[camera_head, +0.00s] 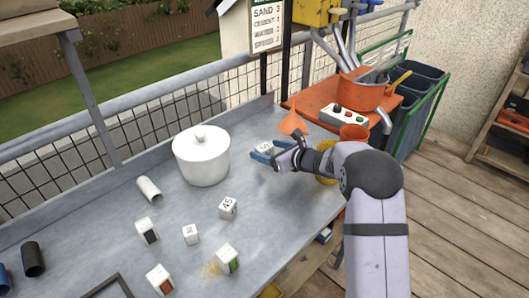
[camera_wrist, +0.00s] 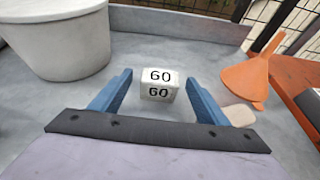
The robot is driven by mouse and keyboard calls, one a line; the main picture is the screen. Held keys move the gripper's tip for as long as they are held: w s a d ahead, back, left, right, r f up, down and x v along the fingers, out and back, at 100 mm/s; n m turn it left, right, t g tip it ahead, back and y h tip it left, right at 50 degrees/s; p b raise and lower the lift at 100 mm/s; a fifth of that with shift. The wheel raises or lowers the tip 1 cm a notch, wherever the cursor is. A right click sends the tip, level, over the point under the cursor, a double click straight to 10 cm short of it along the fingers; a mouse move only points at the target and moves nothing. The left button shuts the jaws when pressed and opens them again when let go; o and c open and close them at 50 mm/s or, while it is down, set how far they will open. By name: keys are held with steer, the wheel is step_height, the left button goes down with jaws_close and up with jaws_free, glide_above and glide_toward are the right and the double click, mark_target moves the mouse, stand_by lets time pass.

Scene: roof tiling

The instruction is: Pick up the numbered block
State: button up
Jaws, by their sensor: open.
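A white block (camera_wrist: 158,84) marked 60 sits on the grey work surface in the wrist view. My gripper (camera_wrist: 159,77) is open, with one blue finger on each side of this block and visible gaps to it. In the head view my gripper (camera_head: 264,154) is at the right of the surface, around the same block (camera_head: 265,148), which is partly hidden by the fingers. A second numbered white block (camera_head: 228,207), seemingly marked 45, lies nearer the middle. A smaller white block (camera_head: 190,234) with a mark like 30 lies left of it.
A lidded white pot (camera_head: 201,157) stands left of my gripper. White blocks with dark (camera_head: 147,230), red (camera_head: 159,279) and green (camera_head: 228,258) patches lie nearer. An orange funnel (camera_wrist: 252,76) is right of the fingers. A wire fence (camera_head: 150,115) borders the back.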

steer(key=shift+x, duration=1.5)
steer(key=shift+c, duration=0.4)
steer(key=c, duration=1)
steer(key=shift+c, duration=0.3)
steer(key=shift+r, duration=0.15)
